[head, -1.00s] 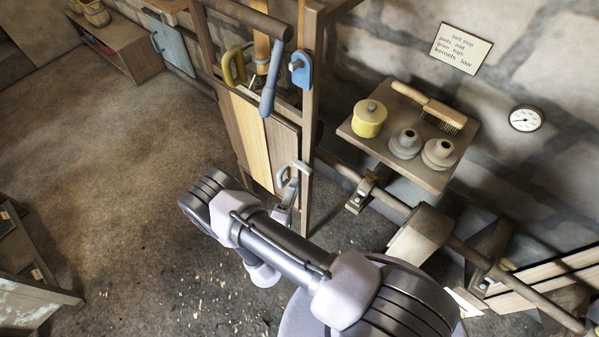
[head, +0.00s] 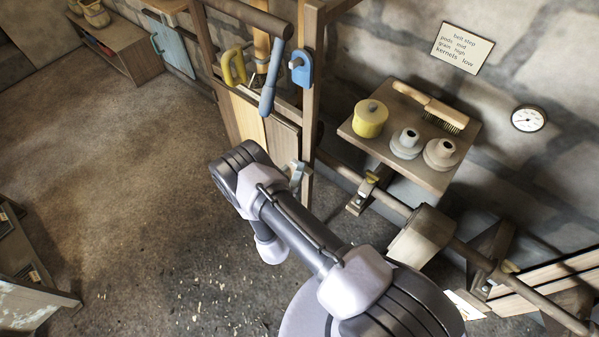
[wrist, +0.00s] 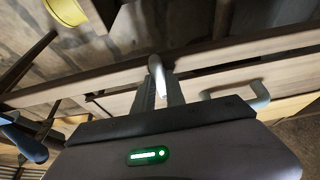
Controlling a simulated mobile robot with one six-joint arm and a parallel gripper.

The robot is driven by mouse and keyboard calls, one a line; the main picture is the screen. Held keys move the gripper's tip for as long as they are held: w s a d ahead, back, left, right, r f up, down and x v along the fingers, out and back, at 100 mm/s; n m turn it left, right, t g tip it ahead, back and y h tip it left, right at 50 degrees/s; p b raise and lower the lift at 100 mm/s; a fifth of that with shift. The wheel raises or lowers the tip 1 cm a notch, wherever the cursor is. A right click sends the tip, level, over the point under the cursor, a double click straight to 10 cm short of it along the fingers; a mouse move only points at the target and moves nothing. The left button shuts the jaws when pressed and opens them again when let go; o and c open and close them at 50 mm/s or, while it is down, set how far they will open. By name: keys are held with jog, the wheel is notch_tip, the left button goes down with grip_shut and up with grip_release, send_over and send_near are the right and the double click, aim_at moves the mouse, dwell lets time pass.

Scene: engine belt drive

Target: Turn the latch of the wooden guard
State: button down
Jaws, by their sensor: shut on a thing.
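The wooden guard (head: 246,118) is a panel of upright planks in a wooden frame, left of centre in the head view. Its planks also cross the wrist view (wrist: 215,83). My gripper (wrist: 160,88) is at the guard's surface in the wrist view, its fingers shut on a pale grey rod-like latch (wrist: 156,66). A grey bent handle (wrist: 262,92) sits on the planks to the right of the fingers, apart from them. In the head view, my arm hides most of the gripper and the lower guard. Only a small grey piece shows by the frame post there.
A blue lever (head: 270,85) hangs above the guard. A shaft with brackets runs low along the wall. The floor (head: 130,160) at left is clear.

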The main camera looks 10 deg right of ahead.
jog(key=m+t+h+b, duration=0.1)
jog(key=m, duration=0.3)
jog(key=shift+f, duration=0.2)
jog(key=c, duration=1.4)
grip_release()
jog(key=p+v, duration=0.1)
jog(key=v, duration=1.6)
jog(key=shift+s+a+f+p, duration=0.15)
jog(key=shift+s+f+p, duration=0.1)
jog(key=shift+p, duration=0.1)
